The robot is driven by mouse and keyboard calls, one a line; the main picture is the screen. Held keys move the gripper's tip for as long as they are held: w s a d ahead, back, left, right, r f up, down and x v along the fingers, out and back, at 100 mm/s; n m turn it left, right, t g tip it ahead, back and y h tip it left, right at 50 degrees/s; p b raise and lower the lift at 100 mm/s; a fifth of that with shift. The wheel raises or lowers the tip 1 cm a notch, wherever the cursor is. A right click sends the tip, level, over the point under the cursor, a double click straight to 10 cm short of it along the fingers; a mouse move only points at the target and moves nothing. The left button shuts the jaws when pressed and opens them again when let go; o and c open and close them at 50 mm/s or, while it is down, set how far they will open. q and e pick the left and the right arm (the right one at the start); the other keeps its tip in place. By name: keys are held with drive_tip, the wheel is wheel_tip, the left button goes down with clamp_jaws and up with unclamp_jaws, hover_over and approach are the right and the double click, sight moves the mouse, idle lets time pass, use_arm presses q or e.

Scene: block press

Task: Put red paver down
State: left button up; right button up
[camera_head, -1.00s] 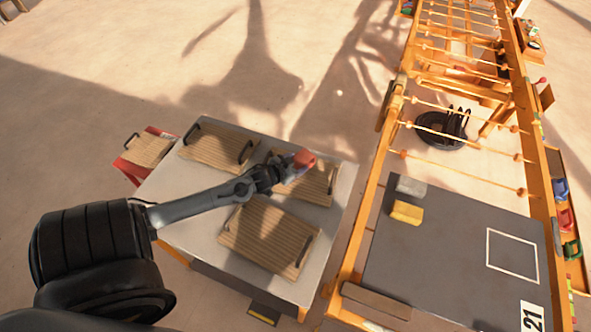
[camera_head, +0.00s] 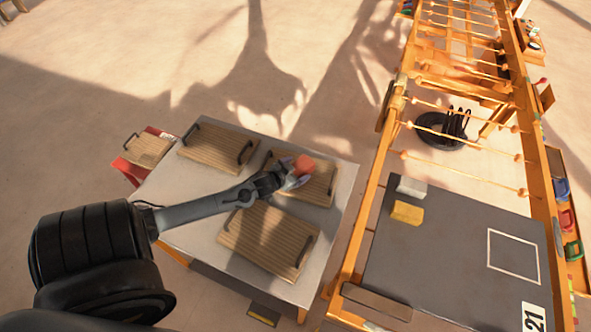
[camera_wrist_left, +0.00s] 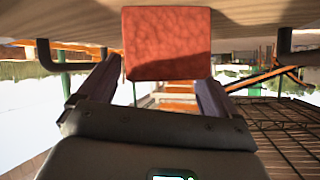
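The red paver (camera_head: 303,165) is at the tip of my left arm, over the far right wooden tray on the grey table. My left gripper (camera_head: 293,181) is shut on it. In the left wrist view the paver (camera_wrist_left: 167,45) sits between the two finger ends, with a wooden board surface behind it along the top edge. Whether the paver touches the wood is hard to tell. The far right wooden tray (camera_head: 322,187) has dark handles and is partly covered by the paver and gripper. My right gripper is not in view.
More wooden trays lie on the grey table (camera_head: 341,210), one at the far left (camera_head: 216,147) and one in front (camera_head: 266,240). At right, a dark board (camera_head: 440,245) with a white square outline carries a yellow block (camera_head: 407,212) and a pale block (camera_head: 411,187).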

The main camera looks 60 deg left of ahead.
use_arm(q)
drive_tip(key=shift+s+d+r, duration=0.15)
drive_tip(key=shift+s+r, duration=0.15)
drive_tip(key=p+v, duration=0.2)
drive_tip(key=v, duration=0.8)
drive_tip(key=s+d+r+m+g+h, duration=0.1)
drive_tip(key=s+d+r+g, duration=0.1)
drive_tip(key=d, duration=0.7)
drive_tip(key=s+d+r+m+g+h, duration=0.1)
drive_tip(key=s+d+r+g+h, duration=0.1)
drive_tip(key=d, duration=0.8)
drive_tip(key=s+d+r+m+g+h, duration=0.1)
drive_tip(key=s+d+r+g, duration=0.2)
drive_tip(key=d, duration=0.6)
drive_tip(key=shift+s+d+r+m+g+h, duration=0.3)
drive_tip(key=shift+s+g, duration=0.1)
drive_tip(key=shift+s, duration=0.55)
wheel_tip(320, 180, up, 19)
drive_tip(key=p, duration=1.9)
